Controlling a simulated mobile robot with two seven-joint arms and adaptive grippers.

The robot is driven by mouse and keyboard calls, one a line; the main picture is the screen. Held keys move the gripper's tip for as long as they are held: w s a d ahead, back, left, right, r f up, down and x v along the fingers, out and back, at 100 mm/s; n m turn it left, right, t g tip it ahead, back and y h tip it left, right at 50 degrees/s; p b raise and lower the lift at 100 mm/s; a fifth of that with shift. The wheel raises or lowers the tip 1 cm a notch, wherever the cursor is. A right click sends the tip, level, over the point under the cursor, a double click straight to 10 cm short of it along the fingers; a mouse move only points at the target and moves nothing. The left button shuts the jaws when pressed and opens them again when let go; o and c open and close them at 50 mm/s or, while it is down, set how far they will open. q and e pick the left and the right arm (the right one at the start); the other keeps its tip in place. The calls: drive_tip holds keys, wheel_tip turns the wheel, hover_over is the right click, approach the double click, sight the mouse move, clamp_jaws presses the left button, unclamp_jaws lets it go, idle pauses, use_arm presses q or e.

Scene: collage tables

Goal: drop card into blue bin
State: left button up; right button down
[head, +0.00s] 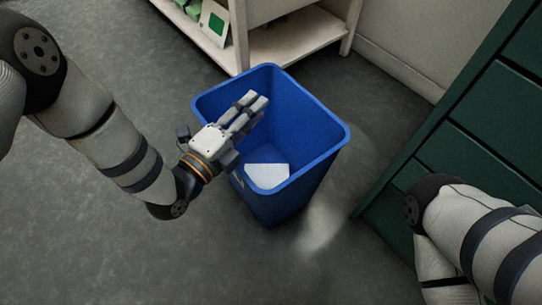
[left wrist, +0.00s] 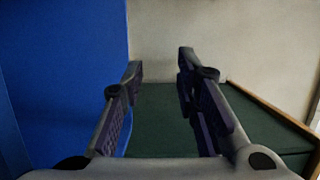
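The blue bin (head: 316,170) stands on the floor at the centre of the head view. A white card (head: 267,176) lies inside it, low against the near side. My left gripper (head: 256,107) is over the bin's left part, with its fingers above the opening. In the left wrist view the two fingers (left wrist: 160,85) stand apart with nothing between them, and the blue bin wall (left wrist: 65,80) fills the left side. My right gripper is not in view; only the right arm shows at the lower right of the head view.
A green drawer cabinet (head: 470,130) stands right of the bin. A pale shelf unit (head: 290,42) is behind it, holding a white card with a green square (head: 214,22) and green items. Grey floor (head: 130,240) is clear at the left and front.

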use_arm(q)
drive_tip(key=v, duration=1.2)
